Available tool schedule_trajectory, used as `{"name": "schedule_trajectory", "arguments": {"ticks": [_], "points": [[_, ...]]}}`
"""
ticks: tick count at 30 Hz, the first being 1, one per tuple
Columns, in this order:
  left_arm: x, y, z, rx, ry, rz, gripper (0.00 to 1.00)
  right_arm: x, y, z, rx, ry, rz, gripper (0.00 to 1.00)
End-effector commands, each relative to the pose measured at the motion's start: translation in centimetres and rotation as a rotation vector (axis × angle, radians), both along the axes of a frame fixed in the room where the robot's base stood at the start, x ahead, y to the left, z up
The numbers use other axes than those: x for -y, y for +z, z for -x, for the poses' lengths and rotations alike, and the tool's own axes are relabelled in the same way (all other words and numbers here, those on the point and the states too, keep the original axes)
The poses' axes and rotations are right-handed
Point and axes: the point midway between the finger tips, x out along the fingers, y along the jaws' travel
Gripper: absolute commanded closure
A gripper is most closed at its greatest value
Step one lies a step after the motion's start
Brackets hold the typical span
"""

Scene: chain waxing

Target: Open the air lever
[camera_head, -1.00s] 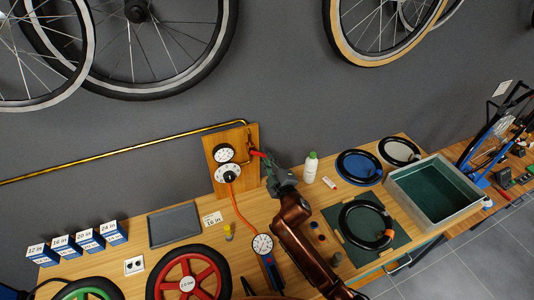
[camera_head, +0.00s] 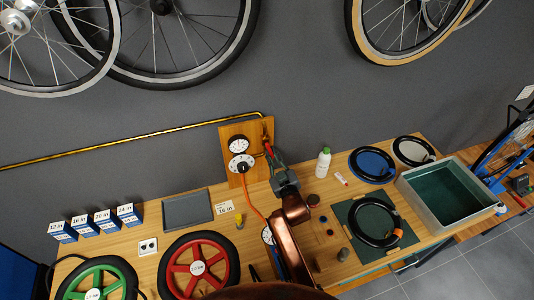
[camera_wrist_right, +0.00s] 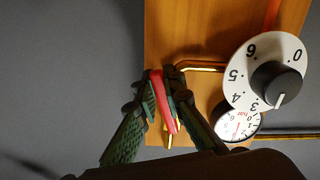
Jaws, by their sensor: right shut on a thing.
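The red air lever (camera_head: 269,149) is on the wooden wall board (camera_head: 230,177), at the end of the brass pipe, right of the gauge and dial. In the head view it slopes steeply, its upper end by the pipe. The right wrist view shows the red lever (camera_wrist_right: 159,98) between the fingers, beside the brass fitting (camera_wrist_right: 195,67). My right gripper (camera_wrist_right: 163,84) is shut on it. In the head view my right gripper (camera_head: 274,162) partly hides the lever's lower end. My left gripper is out of view.
A white numbered dial (camera_head: 241,163) and a gauge (camera_head: 238,144) are left of the lever. An orange hose (camera_head: 253,204) hangs below. A white bottle (camera_head: 323,163) stands right of my right gripper. Wheels (camera_head: 198,267) and a grey tray (camera_head: 187,210) occupy the bench's left.

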Motion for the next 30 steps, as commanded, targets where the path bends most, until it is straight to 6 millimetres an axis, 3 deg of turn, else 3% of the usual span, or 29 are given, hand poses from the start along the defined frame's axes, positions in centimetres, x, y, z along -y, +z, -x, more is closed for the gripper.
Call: {"name": "schedule_trajectory", "arguments": {"ticks": [14, 15, 22, 30], "points": [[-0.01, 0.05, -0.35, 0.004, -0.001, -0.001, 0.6, 0.14, -0.29, 0.06, -0.008, -0.004, -0.01, 1.0], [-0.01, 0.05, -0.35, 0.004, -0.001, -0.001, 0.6, 0.14, -0.29, 0.06, -0.007, -0.002, -0.011, 0.89], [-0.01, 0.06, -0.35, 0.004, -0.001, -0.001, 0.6, 0.1, -0.16, 0.04, -0.005, -0.003, -0.01, 0.73], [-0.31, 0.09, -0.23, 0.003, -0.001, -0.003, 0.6, 0.1, -0.09, 0.08, -0.004, -0.003, -0.01, 0.72]]}}
